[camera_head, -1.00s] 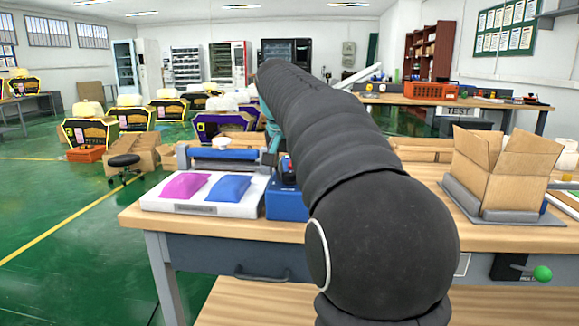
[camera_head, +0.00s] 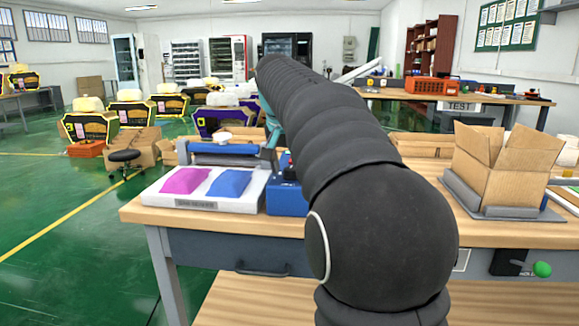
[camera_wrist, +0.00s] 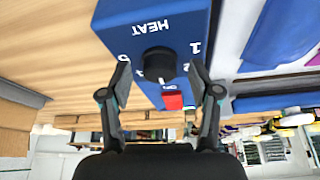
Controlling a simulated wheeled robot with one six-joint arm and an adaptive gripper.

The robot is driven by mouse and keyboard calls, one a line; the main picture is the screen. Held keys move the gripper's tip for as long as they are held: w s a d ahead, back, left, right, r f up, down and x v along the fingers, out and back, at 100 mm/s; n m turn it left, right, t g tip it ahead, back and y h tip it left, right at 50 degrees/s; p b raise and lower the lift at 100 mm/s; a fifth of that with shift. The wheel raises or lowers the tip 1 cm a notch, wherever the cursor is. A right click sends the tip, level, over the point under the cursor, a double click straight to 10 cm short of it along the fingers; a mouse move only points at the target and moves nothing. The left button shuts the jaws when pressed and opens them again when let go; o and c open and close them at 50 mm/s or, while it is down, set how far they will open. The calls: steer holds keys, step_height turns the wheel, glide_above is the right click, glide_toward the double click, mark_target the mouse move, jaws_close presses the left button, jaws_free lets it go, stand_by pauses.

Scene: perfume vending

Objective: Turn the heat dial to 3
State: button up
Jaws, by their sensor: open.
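The heat dial is a round black knob (camera_wrist: 159,65) on the face of a blue box marked HEAT (camera_wrist: 165,15), seen upside down in the wrist view. The numbers 1, 2 and 5 show around it; the others are partly covered or too small to read. A small pale mark shows at the knob's lower edge, but I cannot tell its exact setting. My gripper (camera_wrist: 160,70) is open, with one finger on each side of the knob and no clear contact. In the head view the blue box (camera_head: 284,199) stands on the bench, and my arm hides the gripper.
A red switch (camera_wrist: 173,100) sits close to the knob. Beside the blue box is a white sealer base (camera_head: 205,203) with a pink packet (camera_head: 186,181) and a blue packet (camera_head: 229,183). An open cardboard box (camera_head: 500,180) stands at the right of the bench.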

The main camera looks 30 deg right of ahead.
steer(key=v, duration=1.2)
steer(key=shift+w, duration=0.1)
steer(key=s+a+f+n+t+y, duration=0.1)
steer(key=s+a+f+n, duration=0.3)
steer(key=s+f, duration=0.8)
steer(key=s+a+f+n+t+y, duration=0.1)
steer(key=s+a+f+n, duration=0.3)
steer(key=s+a+f, duration=0.5)
steer(key=s+f+y, duration=0.1)
steer(key=s+f, duration=0.2)
steer(key=f, duration=0.6)
steer(key=shift+s+n, duration=0.3)
steer(key=shift+n, duration=0.1)
